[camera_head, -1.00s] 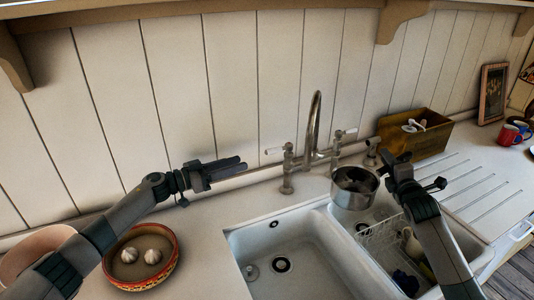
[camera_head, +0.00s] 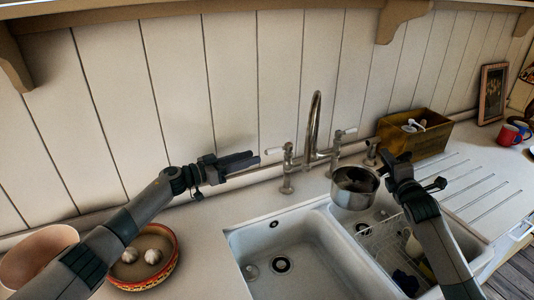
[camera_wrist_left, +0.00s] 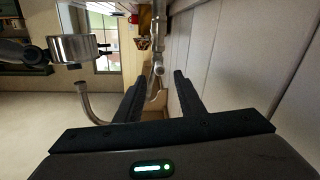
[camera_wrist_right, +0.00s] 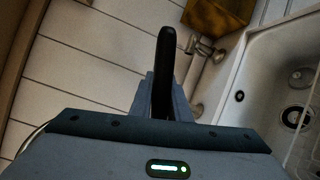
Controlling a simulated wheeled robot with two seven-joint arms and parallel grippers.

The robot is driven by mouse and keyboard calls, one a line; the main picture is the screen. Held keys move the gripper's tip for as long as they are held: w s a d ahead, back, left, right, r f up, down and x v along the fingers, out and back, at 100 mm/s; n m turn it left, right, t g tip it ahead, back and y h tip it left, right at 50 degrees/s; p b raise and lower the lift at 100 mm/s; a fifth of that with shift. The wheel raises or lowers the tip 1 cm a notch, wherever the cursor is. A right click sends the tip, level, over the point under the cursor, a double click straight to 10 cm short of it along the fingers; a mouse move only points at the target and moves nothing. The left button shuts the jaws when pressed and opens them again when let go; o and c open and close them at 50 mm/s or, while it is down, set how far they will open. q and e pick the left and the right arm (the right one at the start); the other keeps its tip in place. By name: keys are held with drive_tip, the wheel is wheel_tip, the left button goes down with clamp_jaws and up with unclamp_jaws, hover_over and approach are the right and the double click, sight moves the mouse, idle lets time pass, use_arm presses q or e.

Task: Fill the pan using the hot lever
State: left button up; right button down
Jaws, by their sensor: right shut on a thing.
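The steel pan (camera_head: 354,194) hangs over the divider between the sinks, right of the spout (camera_head: 314,110). My right gripper (camera_head: 396,160) is shut on its dark handle (camera_wrist_right: 165,60). The pan also shows in the left wrist view (camera_wrist_left: 75,48). The tap has a white-ended left lever (camera_head: 274,150) and a right lever (camera_head: 349,131); no hot mark is readable. My left gripper (camera_head: 256,158) is open and empty, its fingertips just left of the left lever. In the left wrist view, the tap (camera_wrist_left: 153,82) shows beyond and between the fingers.
The double sink (camera_head: 280,222) lies below the tap, with a wire rack (camera_head: 380,240) in its right basin. A bowl with garlic (camera_head: 165,275) and a pink bowl (camera_head: 20,262) sit on the left counter. A wooden box (camera_head: 425,140) stands back right, near the panelled wall.

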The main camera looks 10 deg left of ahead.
sight(267, 153)
use_arm(q)
drive_tip(key=x, duration=0.7)
drive_tip(key=shift+w+d, duration=0.1)
drive_tip(key=shift+d, duration=0.05)
drive_tip(key=shift+c, duration=0.5)
clamp_jaws()
